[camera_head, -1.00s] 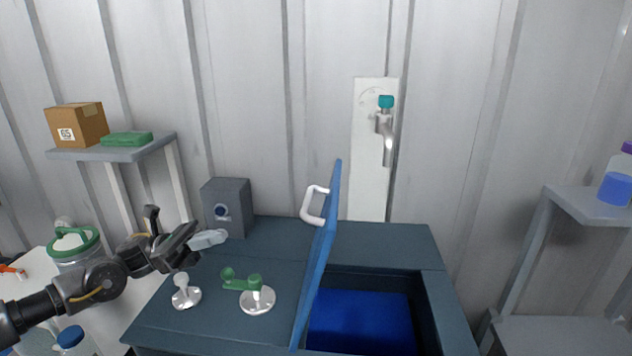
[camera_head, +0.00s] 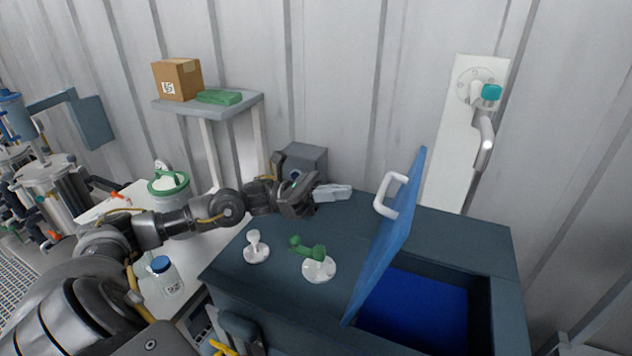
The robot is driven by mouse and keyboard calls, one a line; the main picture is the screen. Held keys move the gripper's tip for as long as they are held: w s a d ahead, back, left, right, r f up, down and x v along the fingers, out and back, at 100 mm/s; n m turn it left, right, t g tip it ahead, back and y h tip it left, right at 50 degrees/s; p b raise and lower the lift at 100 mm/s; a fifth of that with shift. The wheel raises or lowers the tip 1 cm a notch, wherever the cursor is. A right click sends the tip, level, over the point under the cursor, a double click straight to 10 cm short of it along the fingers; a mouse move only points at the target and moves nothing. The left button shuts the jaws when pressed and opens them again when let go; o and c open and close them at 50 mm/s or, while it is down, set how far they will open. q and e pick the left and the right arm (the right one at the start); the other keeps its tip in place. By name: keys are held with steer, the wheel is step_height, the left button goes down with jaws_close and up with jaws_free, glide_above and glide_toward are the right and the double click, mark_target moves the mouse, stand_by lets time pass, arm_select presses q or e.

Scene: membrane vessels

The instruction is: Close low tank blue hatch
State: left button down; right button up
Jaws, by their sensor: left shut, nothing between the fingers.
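The blue hatch (camera_head: 402,232) of the low tank (camera_head: 285,240) stands open, nearly upright and leaning a little to the right at its top. Its white handle (camera_head: 384,200) is on the left face. The blue-lined opening (camera_head: 415,315) shows to the right of the hatch. My left gripper (camera_head: 348,192) is shut and empty. It is above the back of the tank top, left of the hatch handle and apart from it. My right gripper is not in view.
A green-handled valve (camera_head: 310,248) and a white knob (camera_head: 256,246) stand on the tank top in front of my left gripper. A grey box (camera_head: 305,160) is behind it. A wall tap (camera_head: 486,125) is at the back right.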

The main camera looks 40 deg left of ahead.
arm_select(q)
steer(key=p+x, duration=0.3)
steer(key=x, duration=0.2)
steer(key=shift+d+r, duration=0.1)
steer(key=shift+d, duration=0.15)
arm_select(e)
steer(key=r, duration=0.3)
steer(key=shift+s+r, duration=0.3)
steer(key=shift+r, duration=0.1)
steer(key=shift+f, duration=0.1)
